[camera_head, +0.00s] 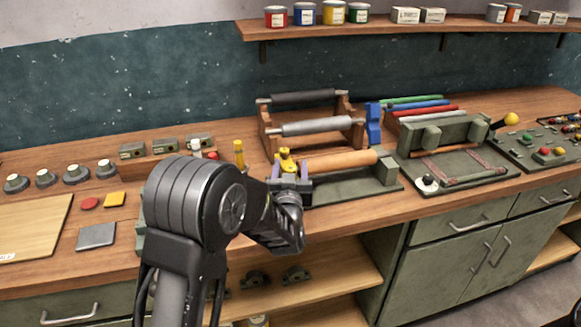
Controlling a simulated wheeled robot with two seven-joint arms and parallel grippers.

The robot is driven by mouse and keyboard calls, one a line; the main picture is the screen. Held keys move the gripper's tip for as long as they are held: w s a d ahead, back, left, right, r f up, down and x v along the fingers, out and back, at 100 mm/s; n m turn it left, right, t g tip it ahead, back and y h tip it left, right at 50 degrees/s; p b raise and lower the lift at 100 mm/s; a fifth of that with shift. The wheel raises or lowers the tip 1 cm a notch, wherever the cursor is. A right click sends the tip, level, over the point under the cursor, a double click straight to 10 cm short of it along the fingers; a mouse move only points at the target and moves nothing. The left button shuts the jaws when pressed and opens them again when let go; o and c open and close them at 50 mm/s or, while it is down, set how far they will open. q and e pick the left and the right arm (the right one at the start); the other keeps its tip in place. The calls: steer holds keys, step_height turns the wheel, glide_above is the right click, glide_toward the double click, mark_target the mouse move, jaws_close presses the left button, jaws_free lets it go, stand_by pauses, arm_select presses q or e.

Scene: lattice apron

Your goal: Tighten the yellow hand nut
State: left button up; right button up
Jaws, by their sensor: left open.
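The yellow hand nut (286,155) shows as a small lobed yellow piece at the left end of a green bench fixture (345,187), which carries an orange-brown wooden roller (340,161). My left gripper (290,168) is at that end of the fixture, just in front of and below the nut. Its fingers are apart, one on each side, with the nut's top showing between and above them. I cannot tell whether they touch it. My left arm hides the fixture's near left part. My right gripper is out of view.
A wooden stand (268,130) with grey rollers is behind the fixture. A blue clamp-like piece (374,124) and a green press (450,132) are at right. An upright yellow piece (239,152) stands left of the nut. Flat coloured pieces and a board (32,222) lie at left.

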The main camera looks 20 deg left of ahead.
arm_select(q)
steer(key=shift+c, duration=0.4)
jaws_close()
